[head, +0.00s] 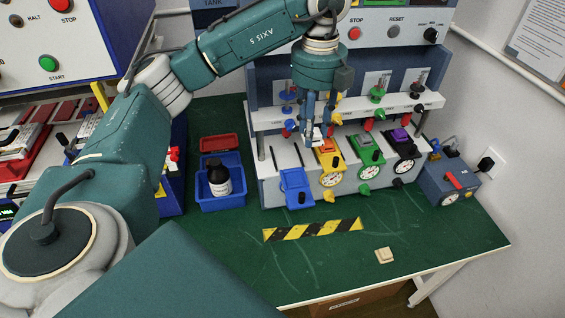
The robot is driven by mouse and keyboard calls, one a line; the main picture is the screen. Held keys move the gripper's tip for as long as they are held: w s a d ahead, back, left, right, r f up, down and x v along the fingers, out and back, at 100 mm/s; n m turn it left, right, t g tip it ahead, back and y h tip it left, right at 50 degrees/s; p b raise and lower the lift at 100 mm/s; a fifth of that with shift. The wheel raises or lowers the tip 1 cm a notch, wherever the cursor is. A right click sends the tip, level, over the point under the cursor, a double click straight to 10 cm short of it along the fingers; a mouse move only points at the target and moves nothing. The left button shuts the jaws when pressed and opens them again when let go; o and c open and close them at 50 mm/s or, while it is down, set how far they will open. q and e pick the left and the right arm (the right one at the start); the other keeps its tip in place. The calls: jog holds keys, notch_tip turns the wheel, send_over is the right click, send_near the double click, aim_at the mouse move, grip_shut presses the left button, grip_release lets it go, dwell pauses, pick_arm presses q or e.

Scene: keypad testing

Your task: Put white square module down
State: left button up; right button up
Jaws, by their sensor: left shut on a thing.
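My left gripper (318,138) reaches down from the top over the row of coloured test stations. It is shut on a small whitish piece, the white square module (317,133), mostly hidden by the fingers. The module is in front of the upper shelf, close above the yellow station (328,160); I cannot tell whether it touches. A blue station (296,188) with its front plate tilted forward stands to the left. A green station (368,160) and a black station (404,152) stand to the right. My right gripper is not in view.
A cream square piece (384,255) lies on the green table (450,228) at the front right. A striped strip (312,229) lies before the stations. A blue bin (222,190) holds a dark bottle (219,178). A blue meter box (450,182) stands right.

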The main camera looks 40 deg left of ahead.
pick_arm(q)
jog(key=a+r, duration=0.4)
send_over(293, 179)
notch_tip(293, 179, down, 15)
jog(key=shift+r, duration=0.1)
notch_tip(293, 179, down, 4)
jog(key=shift+f+p, duration=0.1)
jog(key=shift+p, duration=0.6)
jog(key=shift+f, duration=0.35)
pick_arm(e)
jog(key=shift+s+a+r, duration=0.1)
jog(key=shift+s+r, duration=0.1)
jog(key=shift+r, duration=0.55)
pick_arm(q)
jog(key=shift+f, duration=0.1)
jog(key=o, duration=1.1)
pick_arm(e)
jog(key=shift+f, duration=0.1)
